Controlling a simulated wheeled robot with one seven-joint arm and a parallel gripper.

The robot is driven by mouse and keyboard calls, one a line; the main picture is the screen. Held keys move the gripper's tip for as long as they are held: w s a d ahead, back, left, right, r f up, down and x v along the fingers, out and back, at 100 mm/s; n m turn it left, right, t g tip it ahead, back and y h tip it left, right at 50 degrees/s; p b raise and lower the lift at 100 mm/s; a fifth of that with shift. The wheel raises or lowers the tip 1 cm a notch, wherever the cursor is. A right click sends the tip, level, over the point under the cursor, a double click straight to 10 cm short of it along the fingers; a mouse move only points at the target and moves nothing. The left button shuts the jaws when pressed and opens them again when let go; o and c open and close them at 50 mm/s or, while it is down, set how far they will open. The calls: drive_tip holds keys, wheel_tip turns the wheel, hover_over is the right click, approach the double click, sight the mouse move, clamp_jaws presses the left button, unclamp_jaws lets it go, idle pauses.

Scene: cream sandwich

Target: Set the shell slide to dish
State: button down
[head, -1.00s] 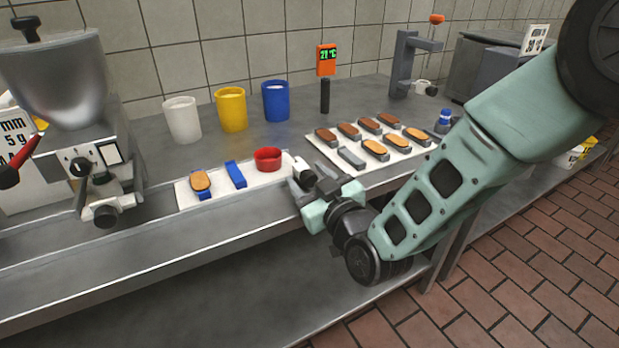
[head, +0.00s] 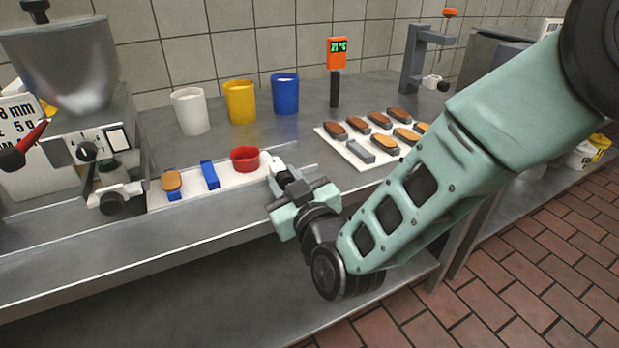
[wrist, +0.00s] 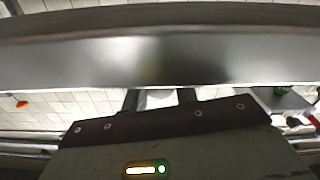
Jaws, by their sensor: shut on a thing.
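The shell slide (head: 230,179) is a long white plate on the bench in the head view. It carries an orange-brown shell (head: 171,180) in a blue holder at left, a blue holder (head: 209,175) with nothing visible on it, and a red dish (head: 245,157) at right. My gripper (head: 278,170) is at the slide's right end, shut on its pale end piece; a white part also shows between the fingers in the wrist view (wrist: 157,97). The grip itself is partly hidden by the gripper. The depositor's outlet (head: 112,202) is just left of the slide's left end.
The depositor's steel hopper (head: 62,65) stands at left. White (head: 190,112), yellow (head: 239,102) and blue (head: 285,94) cups and an orange thermometer (head: 337,50) stand behind. A tray (head: 330,134) of several shells lies right of the gripper, partly behind my arm.

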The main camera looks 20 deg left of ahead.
sight(153, 236)
drive_tip(key=s+a+b, duration=0.1)
drive_tip(key=s+a, duration=0.4)
drive_tip(key=s, duration=0.1)
drive_tip(key=s+a, duration=0.5)
drive_tip(key=s, duration=0.1)
drive_tip(key=s+a+b, duration=0.1)
drive_tip(key=s+a, duration=0.4)
drive_tip(key=shift+s+b, duration=0.35)
drive_tip(key=shift+s, duration=0.15)
drive_tip(key=c, duration=1.1)
unclamp_jaws()
drive_tip(key=shift+a, duration=0.1)
drive_tip(key=v, duration=1.2)
